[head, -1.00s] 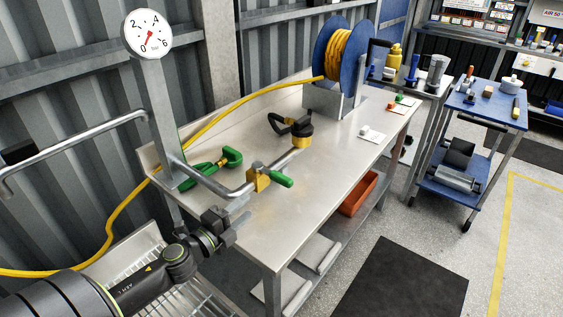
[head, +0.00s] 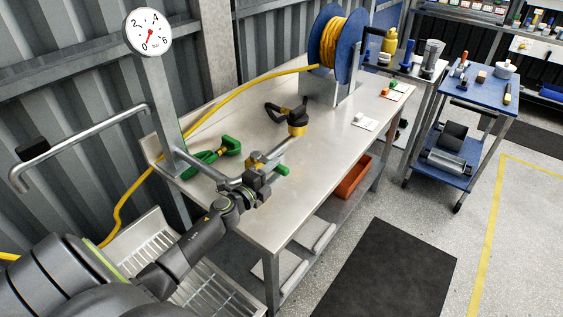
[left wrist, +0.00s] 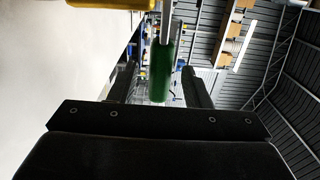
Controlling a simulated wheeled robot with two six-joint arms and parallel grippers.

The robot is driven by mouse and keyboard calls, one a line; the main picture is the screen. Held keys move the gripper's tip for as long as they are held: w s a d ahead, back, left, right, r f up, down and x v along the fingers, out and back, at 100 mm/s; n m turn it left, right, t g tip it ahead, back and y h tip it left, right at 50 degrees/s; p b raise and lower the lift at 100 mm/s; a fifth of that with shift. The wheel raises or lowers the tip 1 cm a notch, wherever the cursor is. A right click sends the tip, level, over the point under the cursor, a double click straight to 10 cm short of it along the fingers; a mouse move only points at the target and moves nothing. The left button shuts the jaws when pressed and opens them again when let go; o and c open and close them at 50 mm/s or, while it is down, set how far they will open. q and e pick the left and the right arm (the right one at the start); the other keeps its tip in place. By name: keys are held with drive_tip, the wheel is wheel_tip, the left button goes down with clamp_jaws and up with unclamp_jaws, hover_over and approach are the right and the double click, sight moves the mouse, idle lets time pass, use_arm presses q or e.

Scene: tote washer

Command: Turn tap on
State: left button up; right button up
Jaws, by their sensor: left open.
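The tap is a brass valve (head: 254,161) on a steel pipe above the workbench, with a green lever handle (head: 282,169) sticking out to the right. My left gripper (head: 270,174) is at the tap and covers part of the valve and handle. In the left wrist view the green handle (left wrist: 162,70) lies between the two open fingers of my left gripper (left wrist: 158,82), and the yellow valve body (left wrist: 100,4) shows at the top edge. Whether a finger touches the handle I cannot tell. My right gripper is not in view.
A yellow hose (head: 220,95) runs from a blue reel (head: 323,40) along the back.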

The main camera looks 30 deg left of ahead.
use_arm(q)
drive_tip(key=shift+w+d, duration=0.15)
drive_tip(key=shift+w, duration=1.95)
clamp_jaws()
